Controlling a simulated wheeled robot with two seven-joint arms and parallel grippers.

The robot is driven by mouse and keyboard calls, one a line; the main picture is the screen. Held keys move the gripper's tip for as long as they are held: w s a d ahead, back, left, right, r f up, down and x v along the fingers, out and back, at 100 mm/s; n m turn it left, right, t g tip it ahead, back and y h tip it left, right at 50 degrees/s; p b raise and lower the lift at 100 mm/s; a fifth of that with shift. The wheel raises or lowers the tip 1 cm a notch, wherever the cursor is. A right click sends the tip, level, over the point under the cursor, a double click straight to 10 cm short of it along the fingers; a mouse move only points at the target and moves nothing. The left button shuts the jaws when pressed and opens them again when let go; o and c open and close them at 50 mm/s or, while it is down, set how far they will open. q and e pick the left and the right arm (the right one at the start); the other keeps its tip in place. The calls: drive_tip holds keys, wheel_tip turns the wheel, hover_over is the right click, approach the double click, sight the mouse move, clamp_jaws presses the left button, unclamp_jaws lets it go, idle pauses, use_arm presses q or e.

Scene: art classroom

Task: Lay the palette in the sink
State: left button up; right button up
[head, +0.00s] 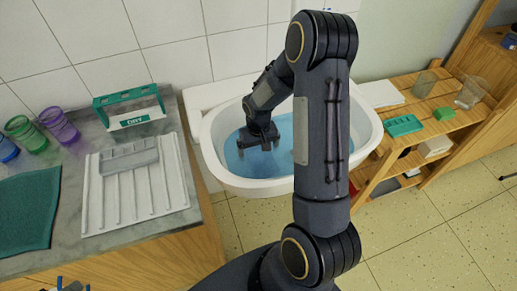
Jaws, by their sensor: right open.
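The white sink (220,178) stands against the tiled wall, with blue water in its basin. My right arm reaches across the middle of the head view and hides much of the basin. My right gripper (258,146) is open, pointing down over the left part of the water. I see nothing held between its fingers.
A wooden shelf (405,150) with glasses stands right.

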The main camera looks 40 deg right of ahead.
sight(258, 154)
wheel_tip(258, 154, up, 11)
drive_tip(key=s+a+r+t+y, duration=0.25)
drive_tip(key=s+a+r, duration=0.35)
drive_tip(key=s+r, duration=0.4)
drive_tip(key=s+a+r+n+t+y, duration=0.1)
drive_tip(key=s+a+r+n+t, duration=0.1)
drive_tip(key=s+a, duration=0.5)
drive_tip(key=shift+s+a+r+t, duration=0.2)
drive_tip(key=shift+s+r+t, duration=0.45)
drive_tip(key=shift+s, duration=0.4)
drive_tip(key=shift+r, duration=0.1)
wheel_tip(258, 154, up, 3)
drive_tip(key=p, duration=0.3)
drive_tip(key=shift+r+p, duration=0.1)
drive_tip(key=shift+p, duration=0.2)
